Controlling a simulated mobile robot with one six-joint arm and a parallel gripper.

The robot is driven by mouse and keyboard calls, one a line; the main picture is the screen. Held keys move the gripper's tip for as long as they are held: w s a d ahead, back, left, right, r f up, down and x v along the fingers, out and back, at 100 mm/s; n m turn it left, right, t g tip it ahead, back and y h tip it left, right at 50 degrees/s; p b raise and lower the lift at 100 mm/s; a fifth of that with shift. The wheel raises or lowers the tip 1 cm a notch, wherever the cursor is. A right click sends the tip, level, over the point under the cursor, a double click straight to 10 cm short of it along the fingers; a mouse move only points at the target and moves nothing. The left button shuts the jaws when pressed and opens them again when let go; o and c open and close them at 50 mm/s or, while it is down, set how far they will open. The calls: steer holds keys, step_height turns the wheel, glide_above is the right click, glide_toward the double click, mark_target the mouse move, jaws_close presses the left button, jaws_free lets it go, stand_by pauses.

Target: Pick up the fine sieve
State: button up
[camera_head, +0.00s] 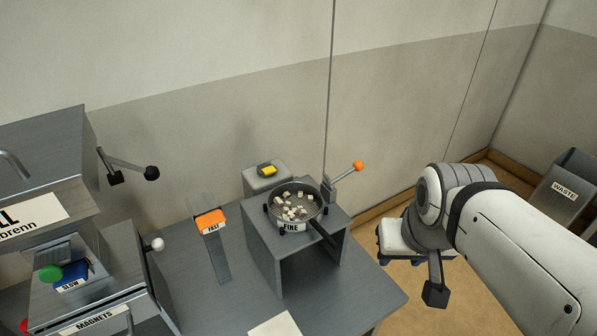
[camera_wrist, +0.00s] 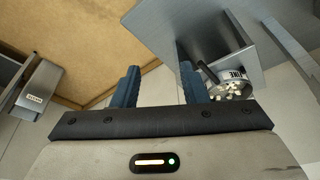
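The fine sieve (camera_head: 294,226) is a round dark pan with a label reading FINE. It rests on a grey box-shaped stand (camera_head: 262,246) and holds several pale chunks. Its dark handle points down and to the right. In the wrist view the sieve (camera_wrist: 235,75) is at the right, beyond my right finger, which lies close to its handle in the picture. My gripper (camera_wrist: 157,57) is open, with nothing between its two blue fingers. In the head view my arm's end is right of the stand, apart from the sieve; the fingers are mostly hidden there.
An orange-handled lever (camera_head: 345,175) stands just behind the stand. A grey block with a yellow top (camera_head: 266,172) is behind left. An orange FAST piece (camera_head: 210,221) is left. A WASTE bin (camera_head: 565,190) is far right. Open floor lies right of the table.

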steer(key=shift+s+r, duration=0.1)
steer(key=n+g+h+b, duration=0.1)
steer(key=n+g+h, duration=0.1)
steer(key=n, duration=0.5)
glide_toward(313, 221)
steer(key=x, duration=0.2)
steer(key=shift+n, duration=0.3)
steer(key=shift+p+x, duration=0.8)
steer(key=shift+x, duration=2.85)
steer(key=shift+s, duration=0.1)
jaws_close()
steer(key=shift+r, duration=0.1)
